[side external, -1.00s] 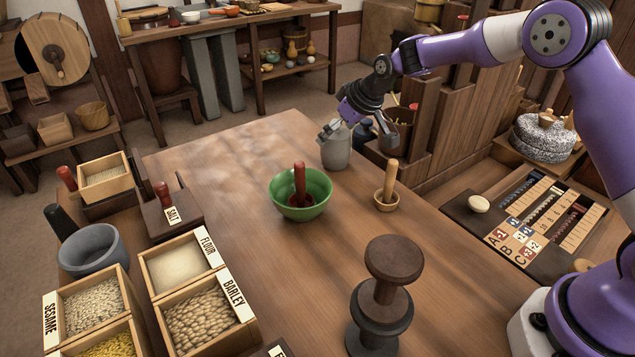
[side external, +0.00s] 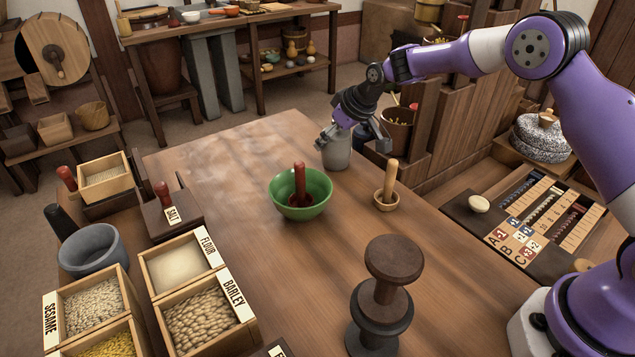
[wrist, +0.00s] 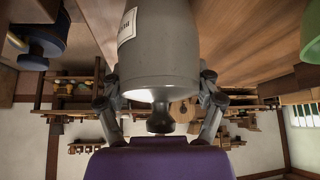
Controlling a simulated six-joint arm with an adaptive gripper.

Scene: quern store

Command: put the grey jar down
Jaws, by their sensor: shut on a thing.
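The grey jar (side external: 337,153) is upright at the far right part of the wooden table (side external: 235,260), its base at or very close to the tabletop; I cannot tell whether it touches. My gripper (side external: 352,142) comes down over its top, which is hidden in the side view. In the wrist view the grey jar (wrist: 160,50) sits between the two fingers of my gripper (wrist: 158,90), with a pale label at its upper left and a dark knob toward my palm. The gripper is shut on it.
A green bowl (side external: 318,207) with a red-handled tool and a small wooden cup (side external: 387,203) stand nearby. A dark blue object (wrist: 42,38) shows in the wrist view. Wooden partitions (side external: 440,130) rise behind the gripper. The table left of the jar is clear.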

